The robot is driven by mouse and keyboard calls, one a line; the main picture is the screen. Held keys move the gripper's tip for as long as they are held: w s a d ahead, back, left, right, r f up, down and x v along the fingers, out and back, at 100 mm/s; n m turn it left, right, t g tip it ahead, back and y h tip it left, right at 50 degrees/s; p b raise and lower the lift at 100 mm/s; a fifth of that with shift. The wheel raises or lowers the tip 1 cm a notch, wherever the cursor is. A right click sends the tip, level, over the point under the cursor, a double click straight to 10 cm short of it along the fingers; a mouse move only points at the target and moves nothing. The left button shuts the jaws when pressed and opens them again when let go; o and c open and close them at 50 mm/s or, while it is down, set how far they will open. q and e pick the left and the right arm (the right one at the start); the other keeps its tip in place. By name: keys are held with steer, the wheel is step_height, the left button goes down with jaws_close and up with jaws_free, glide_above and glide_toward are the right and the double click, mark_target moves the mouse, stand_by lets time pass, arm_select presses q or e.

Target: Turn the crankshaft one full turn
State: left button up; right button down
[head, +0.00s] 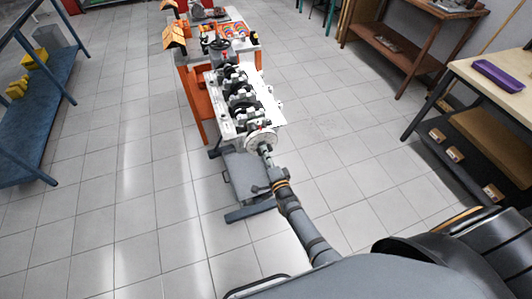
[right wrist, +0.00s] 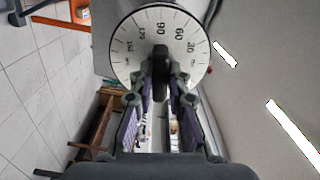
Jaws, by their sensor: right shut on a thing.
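The engine block (head: 228,125) is light grey and sits on a stand, with the dark crankshaft (head: 241,92) lying along its open top. A white round degree wheel (head: 259,138) is at the block's near end. It fills the top of the right wrist view (right wrist: 130,40), with marks such as 30, 60, 90 and 120. My right gripper (head: 266,158) is at the wheel's face. In the right wrist view its fingers (right wrist: 160,82) are shut on a dark upright handle (right wrist: 160,60) in front of the wheel. My left gripper is out of view.
An orange-legged bench (head: 192,95) with parts stands behind the engine. A blue shelf (head: 40,130) is at the left. A wooden-topped table (head: 495,75) with a purple tray (head: 498,76) is at the right. The tiled floor between them is clear.

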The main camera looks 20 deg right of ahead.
steer(key=m+p, duration=0.1)
steer(key=m, duration=0.9)
steer(key=shift+m, duration=0.4)
stand_by(0.4)
steer(key=c, duration=1.3)
jaws_free()
steer(key=s, duration=1.2)
steer(key=shift+d, duration=0.25)
